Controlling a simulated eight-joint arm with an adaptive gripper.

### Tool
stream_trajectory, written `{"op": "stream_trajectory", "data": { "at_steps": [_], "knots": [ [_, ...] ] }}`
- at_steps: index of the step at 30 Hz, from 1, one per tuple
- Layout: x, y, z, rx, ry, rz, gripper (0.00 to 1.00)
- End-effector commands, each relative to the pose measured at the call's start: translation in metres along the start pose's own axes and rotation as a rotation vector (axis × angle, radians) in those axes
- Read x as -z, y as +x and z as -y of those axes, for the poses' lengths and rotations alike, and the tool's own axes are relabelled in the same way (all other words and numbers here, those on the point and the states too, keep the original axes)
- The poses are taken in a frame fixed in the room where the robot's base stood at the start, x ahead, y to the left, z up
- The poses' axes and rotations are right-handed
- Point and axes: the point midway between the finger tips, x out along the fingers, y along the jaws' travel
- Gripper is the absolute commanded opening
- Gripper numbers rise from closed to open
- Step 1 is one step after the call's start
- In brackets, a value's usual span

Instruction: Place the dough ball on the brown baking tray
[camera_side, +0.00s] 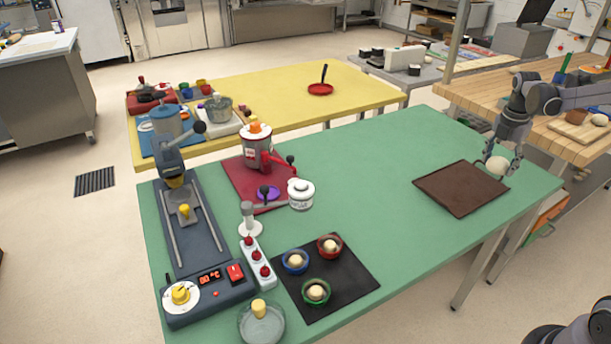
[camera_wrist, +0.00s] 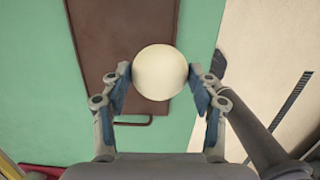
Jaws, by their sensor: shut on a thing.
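The dough ball (camera_side: 497,165) is pale and round. It is between the fingers of my gripper (camera_side: 503,167) at the right end of the green table, and the gripper is shut on it. In the wrist view the dough ball (camera_wrist: 160,72) sits between the two blue-padded fingertips (camera_wrist: 158,84). The brown baking tray (camera_side: 455,190) lies flat on the green table, just left of and below the gripper in the side view. In the wrist view the tray (camera_wrist: 110,30) shows behind the ball, partly hidden by it. I cannot tell the exact gap between ball and tray.
The green table (camera_side: 390,150) is clear left of the tray. A red mat (camera_side: 235,180) with a red-and-silver machine, a dark heating device (camera_side: 205,230) and a black mat (camera_side: 350,285) with small bowls stand farther left. The table's right edge is close to the gripper.

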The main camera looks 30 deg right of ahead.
Motion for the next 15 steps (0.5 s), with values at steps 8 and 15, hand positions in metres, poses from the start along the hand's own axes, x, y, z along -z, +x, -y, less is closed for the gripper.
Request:
{"op": "stream_trajectory", "data": {
  "at_steps": [8,15],
  "knots": [
    [0.025,0.029,-0.049,0.000,-0.002,0.000,0.34],
    [0.034,0.040,-0.065,0.001,0.001,0.000,0.34]
  ]
}}
